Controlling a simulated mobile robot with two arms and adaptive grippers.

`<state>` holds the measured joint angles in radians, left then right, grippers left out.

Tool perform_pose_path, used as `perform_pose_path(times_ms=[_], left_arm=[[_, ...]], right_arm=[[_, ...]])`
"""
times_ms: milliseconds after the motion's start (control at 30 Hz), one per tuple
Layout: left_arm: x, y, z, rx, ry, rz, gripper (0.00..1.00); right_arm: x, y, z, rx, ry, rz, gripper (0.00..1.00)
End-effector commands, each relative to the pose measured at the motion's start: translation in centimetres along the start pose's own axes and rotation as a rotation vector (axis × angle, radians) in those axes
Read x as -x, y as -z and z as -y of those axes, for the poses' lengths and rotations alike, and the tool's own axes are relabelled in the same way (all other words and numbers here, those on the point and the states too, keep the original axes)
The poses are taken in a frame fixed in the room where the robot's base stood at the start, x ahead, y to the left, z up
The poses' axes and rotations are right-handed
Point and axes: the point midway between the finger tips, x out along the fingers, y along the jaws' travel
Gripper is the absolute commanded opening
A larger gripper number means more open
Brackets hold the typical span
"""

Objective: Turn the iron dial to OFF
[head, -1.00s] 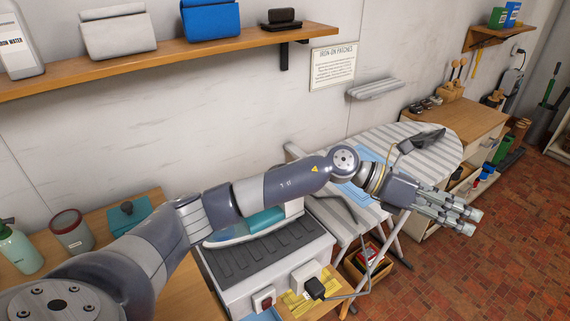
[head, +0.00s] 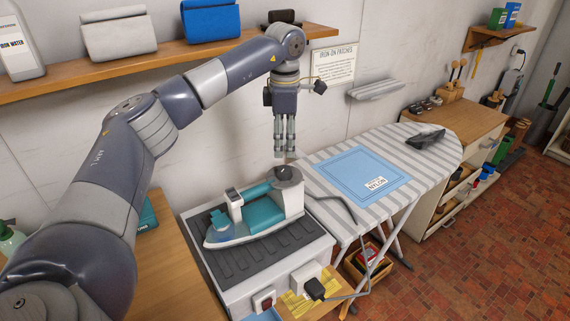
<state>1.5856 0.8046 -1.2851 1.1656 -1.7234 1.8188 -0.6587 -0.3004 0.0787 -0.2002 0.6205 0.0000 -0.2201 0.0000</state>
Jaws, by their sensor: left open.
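The iron (head: 255,219), white with a teal body and handle, rests on the dark ribbed pad of a white stand (head: 228,282). A dark round knob (head: 289,175), which looks like the dial, sits on top of the iron's right end. Its markings are too small to read. My left gripper (head: 284,153) points straight down just above the knob, its fingers open and empty. They look apart from the knob, though the exact gap is hard to judge. My right gripper is out of view.
The striped ironing board (head: 425,177) stands right of the iron with a blue cloth (head: 361,174) labelled NYLON. A dark cord runs along the stand's right side to a plug (head: 316,289).

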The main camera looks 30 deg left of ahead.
Motion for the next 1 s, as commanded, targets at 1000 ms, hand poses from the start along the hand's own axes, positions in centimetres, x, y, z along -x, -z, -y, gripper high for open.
perform_pose_path(times_ms=[1000], left_arm=[[-8.4, -0.1, 0.1, -0.001, 0.001, 0.003, 0.16]], right_arm=[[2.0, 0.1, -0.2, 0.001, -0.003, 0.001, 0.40]])
